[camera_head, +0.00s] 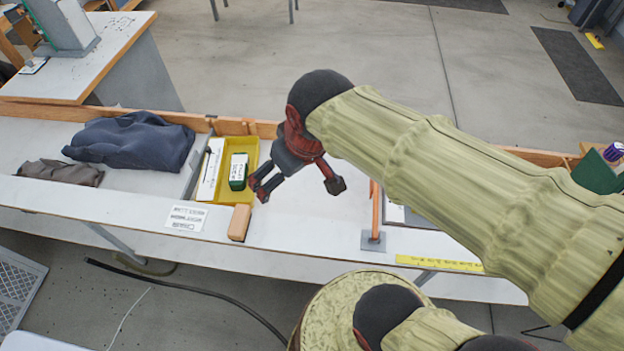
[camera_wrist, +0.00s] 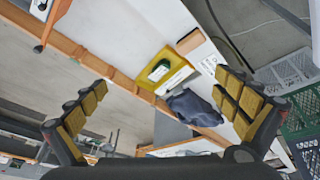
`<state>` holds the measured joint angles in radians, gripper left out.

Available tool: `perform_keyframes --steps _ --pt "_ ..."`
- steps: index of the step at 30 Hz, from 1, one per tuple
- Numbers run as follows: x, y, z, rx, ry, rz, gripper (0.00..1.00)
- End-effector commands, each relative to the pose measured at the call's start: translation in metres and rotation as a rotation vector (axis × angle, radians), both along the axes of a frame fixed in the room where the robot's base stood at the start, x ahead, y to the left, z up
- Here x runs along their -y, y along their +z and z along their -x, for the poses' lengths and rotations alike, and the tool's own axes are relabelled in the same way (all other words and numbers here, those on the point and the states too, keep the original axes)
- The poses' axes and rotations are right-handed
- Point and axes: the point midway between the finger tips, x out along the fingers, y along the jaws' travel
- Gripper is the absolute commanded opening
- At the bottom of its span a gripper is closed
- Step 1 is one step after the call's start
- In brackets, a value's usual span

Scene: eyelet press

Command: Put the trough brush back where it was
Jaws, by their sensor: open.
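My gripper (camera_head: 300,187) is open with nothing between its fingers, above the bench right of the yellow tray. In the wrist view its two fingers (camera_wrist: 162,82) are spread wide. A tan wooden block (camera_head: 240,222) lies at the bench's front edge, just in front of the tray; it also shows in the wrist view (camera_wrist: 190,41). It may be the trough brush, but no bristles show and I cannot tell. The yellow tray (camera_head: 217,189) holds a green-and-white box (camera_head: 238,171) and a white card (camera_head: 210,170). My arm hides part of the bench's right side.
An orange post on a grey base (camera_head: 373,241) stands right of my gripper. Dark folded cloth (camera_head: 132,142) and brown cloth (camera_head: 60,172) lie at left. A wooden rail (camera_head: 235,127) runs along the back. Bench between block and post is clear. A yellow ruler (camera_head: 438,263) lies at the front edge.

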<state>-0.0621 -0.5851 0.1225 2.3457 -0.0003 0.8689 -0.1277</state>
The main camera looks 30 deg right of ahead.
Motion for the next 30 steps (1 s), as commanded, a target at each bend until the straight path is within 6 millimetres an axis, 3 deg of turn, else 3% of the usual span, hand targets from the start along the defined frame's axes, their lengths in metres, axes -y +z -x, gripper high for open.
perform_keyframes --steps 3,9,20,27,30 --pt "0.012 0.012 0.031 0.058 -0.097 -0.030 1.00" --pt "0.020 0.017 0.054 0.099 -0.174 -0.056 1.00" --pt "0.020 0.014 0.055 0.100 -0.179 -0.058 1.00" --pt "0.020 -0.015 0.055 0.100 -0.178 -0.058 1.00" --pt "0.020 -0.016 0.055 0.100 -0.178 -0.058 1.00"
